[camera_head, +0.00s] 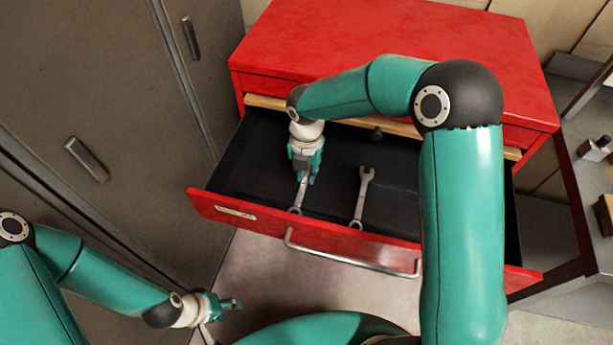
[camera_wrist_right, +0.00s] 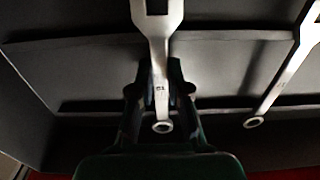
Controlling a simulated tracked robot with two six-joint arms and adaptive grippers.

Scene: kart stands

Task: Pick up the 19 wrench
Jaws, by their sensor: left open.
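Two metal wrenches lie in the open drawer (camera_head: 233,182) of the red cabinet. The left wrench (camera_head: 297,207) is partly hidden under my right gripper (camera_head: 303,178). In the right wrist view this wrench (camera_wrist_right: 157,35) runs between the two fingers of my right gripper (camera_wrist_right: 160,72), with a small mark like an upside-down 19 on its handle. I cannot tell whether the fingers press on it. The second wrench (camera_head: 362,195) lies to the right, clear of the gripper; it also shows in the right wrist view (camera_wrist_right: 285,75). My left gripper (camera_head: 228,303) is open, outside the drawer at lower left.
The drawer front with its metal handle (camera_head: 350,258) faces me. The red cabinet top (camera_head: 390,40) is bare. Grey lockers (camera_head: 90,110) stand close on the left. A grey bench (camera_head: 580,190) with small items stands on the right. My right arm hides the drawer's right part.

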